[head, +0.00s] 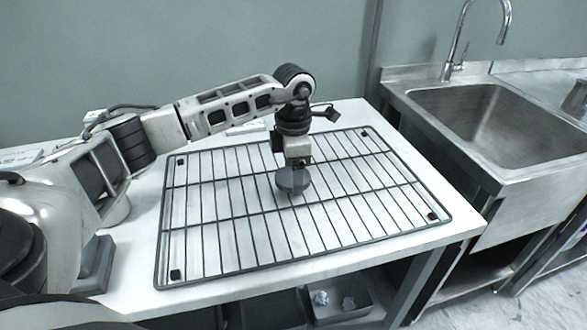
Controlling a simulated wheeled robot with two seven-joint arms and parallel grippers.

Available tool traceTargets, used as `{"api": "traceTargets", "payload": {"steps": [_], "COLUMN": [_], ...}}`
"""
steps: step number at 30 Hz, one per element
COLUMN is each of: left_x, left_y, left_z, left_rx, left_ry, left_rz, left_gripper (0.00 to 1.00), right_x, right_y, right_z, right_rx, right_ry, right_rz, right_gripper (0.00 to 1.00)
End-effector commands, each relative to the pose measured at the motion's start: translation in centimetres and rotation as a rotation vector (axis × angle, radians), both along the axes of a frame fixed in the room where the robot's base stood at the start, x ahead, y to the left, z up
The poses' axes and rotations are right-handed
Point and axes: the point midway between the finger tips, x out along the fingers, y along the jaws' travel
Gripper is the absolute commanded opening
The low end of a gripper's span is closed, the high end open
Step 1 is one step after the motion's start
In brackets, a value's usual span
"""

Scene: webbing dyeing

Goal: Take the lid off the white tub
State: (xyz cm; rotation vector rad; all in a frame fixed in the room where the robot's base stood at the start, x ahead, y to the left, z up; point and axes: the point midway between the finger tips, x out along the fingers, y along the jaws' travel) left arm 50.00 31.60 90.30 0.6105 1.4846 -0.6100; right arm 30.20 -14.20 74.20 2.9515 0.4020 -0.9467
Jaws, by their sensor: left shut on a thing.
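My left gripper (293,163) points down over the wire rack and is shut on a dark grey round piece, which looks like the lid (293,181). The lid is at or just above the rack's bars; I cannot tell if it touches them. A white rounded vessel, likely the white tub (117,212), stands on the table left of the rack. My left arm hides most of it, including its top. My right gripper is not in view.
The black wire rack (222,222) covers most of the white table (130,285). A grey block (97,262) stands at the table's left. A steel sink (487,125) with a tap is at the right. A dark bin (338,306) with crumpled pieces sits below the table.

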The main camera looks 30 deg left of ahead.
Motion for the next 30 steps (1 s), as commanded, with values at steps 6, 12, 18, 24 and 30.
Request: {"api": "traceTargets", "payload": {"steps": [6, 12, 18, 24, 30], "left_x": [0.0, 0.0, 0.0, 0.0, 0.1], "left_y": [0.0, 0.0, 0.0, 0.0, -0.1], "left_z": [-0.4, -0.8, -0.7, -0.3, 2.3], "left_rx": [-0.001, -0.001, -0.001, -0.001, -0.002], "left_ry": [-0.001, -0.001, -0.001, -0.001, -0.006], "left_rz": [0.0, 0.0, 0.0, 0.0, 0.0], "left_gripper": [0.42, 0.72, 0.91, 0.91, 0.91], "right_x": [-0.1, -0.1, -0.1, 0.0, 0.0], "right_y": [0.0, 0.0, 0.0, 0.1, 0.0], "right_z": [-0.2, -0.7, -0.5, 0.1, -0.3], "right_rx": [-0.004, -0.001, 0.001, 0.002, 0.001], "right_ry": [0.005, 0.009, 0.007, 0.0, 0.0], "right_rz": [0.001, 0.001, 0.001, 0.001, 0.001], "right_gripper": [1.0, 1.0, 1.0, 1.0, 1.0]}}
